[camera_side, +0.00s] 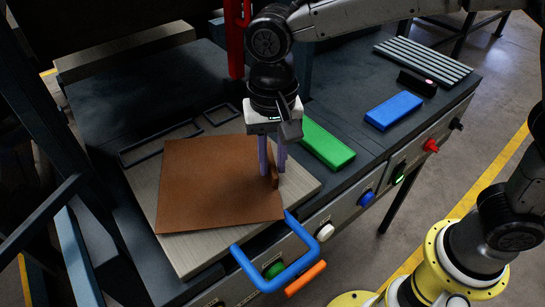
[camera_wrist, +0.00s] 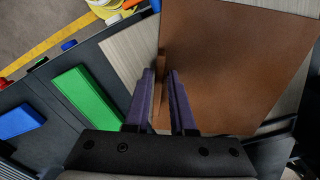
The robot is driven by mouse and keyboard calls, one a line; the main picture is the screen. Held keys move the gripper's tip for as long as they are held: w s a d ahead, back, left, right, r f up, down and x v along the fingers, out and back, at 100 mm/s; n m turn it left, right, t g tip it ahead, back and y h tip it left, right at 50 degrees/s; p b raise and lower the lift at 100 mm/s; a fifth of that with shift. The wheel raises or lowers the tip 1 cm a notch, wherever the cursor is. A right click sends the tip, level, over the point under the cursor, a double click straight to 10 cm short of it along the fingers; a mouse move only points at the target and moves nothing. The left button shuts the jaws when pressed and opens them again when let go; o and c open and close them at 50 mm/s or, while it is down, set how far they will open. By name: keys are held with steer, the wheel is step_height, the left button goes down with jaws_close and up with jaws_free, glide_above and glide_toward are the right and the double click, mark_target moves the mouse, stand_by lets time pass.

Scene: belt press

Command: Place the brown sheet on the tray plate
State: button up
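The brown sheet (camera_side: 212,185) lies over the grey tray plate (camera_side: 205,250), turned a little against the plate's edges. Its near left corner reaches about the plate's left edge. I cannot tell whether it rests fully on the plate. A small brown upright tab (camera_side: 274,177) stands near the sheet's right edge. My gripper (camera_side: 272,165) points down there, its two purple fingers on either side of the tab. The wrist view shows the sheet (camera_wrist: 230,70) right of the fingers and the tab (camera_wrist: 160,92) between them. Whether the fingers press on it is unclear.
A green block (camera_side: 327,145) lies just right of my gripper, and a blue block (camera_side: 394,110) farther right. A ribbed grey plate (camera_side: 423,62) lies at the back right. Buttons line the front panel.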

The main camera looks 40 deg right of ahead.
steer(key=o, duration=0.3)
step_height(320, 180, up, 14)
steer(key=shift+f, duration=0.1)
stand_by(0.5)
